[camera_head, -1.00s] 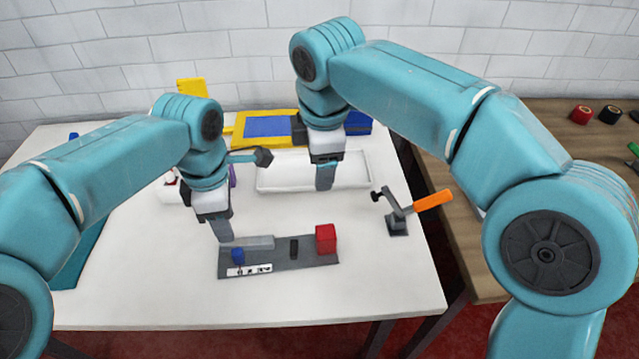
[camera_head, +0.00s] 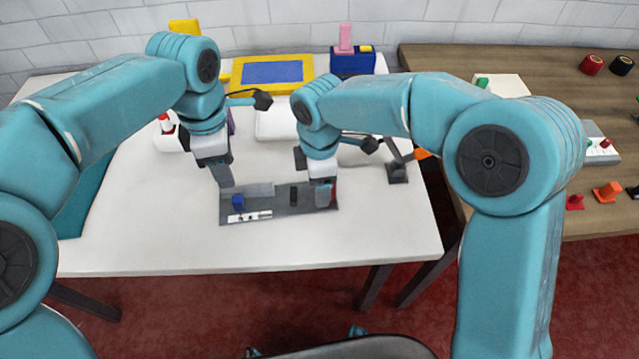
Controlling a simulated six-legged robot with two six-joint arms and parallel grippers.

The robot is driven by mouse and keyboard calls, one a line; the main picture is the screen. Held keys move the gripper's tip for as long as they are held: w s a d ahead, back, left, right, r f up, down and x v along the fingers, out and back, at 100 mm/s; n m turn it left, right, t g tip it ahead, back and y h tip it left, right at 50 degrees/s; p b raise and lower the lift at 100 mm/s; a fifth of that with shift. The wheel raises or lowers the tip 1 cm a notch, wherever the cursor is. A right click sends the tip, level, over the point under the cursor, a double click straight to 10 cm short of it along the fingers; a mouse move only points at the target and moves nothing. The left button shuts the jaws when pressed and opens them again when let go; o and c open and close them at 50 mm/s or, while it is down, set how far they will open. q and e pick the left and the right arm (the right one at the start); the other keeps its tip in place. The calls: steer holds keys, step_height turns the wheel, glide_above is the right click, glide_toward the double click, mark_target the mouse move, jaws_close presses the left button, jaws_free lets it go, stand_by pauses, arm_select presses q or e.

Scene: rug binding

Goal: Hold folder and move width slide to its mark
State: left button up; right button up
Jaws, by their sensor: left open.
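The grey folder (camera_head: 285,208) lies flat on the white table, with a raised light grey bar along its back left. A small blue block (camera_head: 238,202), likely the width slide, sits at its left end behind a white marked strip (camera_head: 250,216). A black piece stands mid-plate. My left gripper (camera_head: 226,183) is open, just behind the folder's back left corner; contact is unclear.
A white tray (camera_head: 275,125) and a yellow-framed blue panel (camera_head: 272,73) lie behind. The table's front is clear. A wooden bench (camera_head: 550,75) is at right.

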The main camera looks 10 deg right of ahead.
steer(key=shift+f, duration=1)
steer(key=shift+c, duration=0.3)
arm_select(q)
steer(key=shift+s, duration=0.1)
arm_select(e)
steer(key=c, duration=1)
arm_select(q)
steer(key=shift+o, duration=0.6)
arm_select(e)
jaws_close()
